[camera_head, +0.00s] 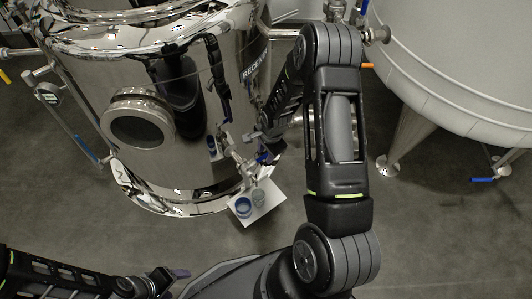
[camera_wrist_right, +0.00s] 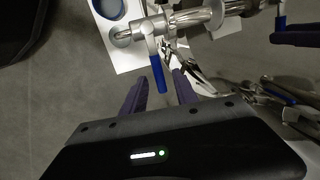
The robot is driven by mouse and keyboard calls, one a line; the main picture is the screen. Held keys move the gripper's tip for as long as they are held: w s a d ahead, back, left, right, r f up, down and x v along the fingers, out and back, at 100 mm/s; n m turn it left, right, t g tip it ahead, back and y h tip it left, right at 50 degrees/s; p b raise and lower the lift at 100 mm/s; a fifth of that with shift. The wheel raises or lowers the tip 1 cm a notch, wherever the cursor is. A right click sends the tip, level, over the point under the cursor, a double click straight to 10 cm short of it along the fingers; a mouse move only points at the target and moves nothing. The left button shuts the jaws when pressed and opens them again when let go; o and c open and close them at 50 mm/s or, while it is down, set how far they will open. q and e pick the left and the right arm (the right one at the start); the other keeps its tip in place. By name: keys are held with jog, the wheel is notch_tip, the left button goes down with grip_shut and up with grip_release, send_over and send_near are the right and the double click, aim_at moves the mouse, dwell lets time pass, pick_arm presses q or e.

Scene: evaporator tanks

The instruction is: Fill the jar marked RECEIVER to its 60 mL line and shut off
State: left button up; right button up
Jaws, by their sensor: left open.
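A small clear jar (camera_head: 258,196) stands on a white plate (camera_head: 268,210) below the polished tank's outlet. It also shows in the wrist view (camera_wrist_right: 122,39), partly under the pipe; its marks and liquid level are too small to read. A valve with a blue lever (camera_wrist_right: 158,74) sits on the outlet pipe above; the lever also shows in the head view (camera_head: 263,157). My right gripper (camera_wrist_right: 160,92) is open, with the lever's end lying between its fingertips in the picture; contact cannot be told. My left gripper (camera_head: 178,274) is open and empty at the lower left.
A blue-rimmed round container (camera_head: 243,207) stands beside the clear jar on the plate. The polished tank (camera_head: 190,110) fills the upper left. A pale tank (camera_head: 450,70) on legs stands at the right. Pipes and other blue-handled valves surround the right gripper. The floor in front is clear.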

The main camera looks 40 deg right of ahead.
grip_shut()
dwell(1.4)
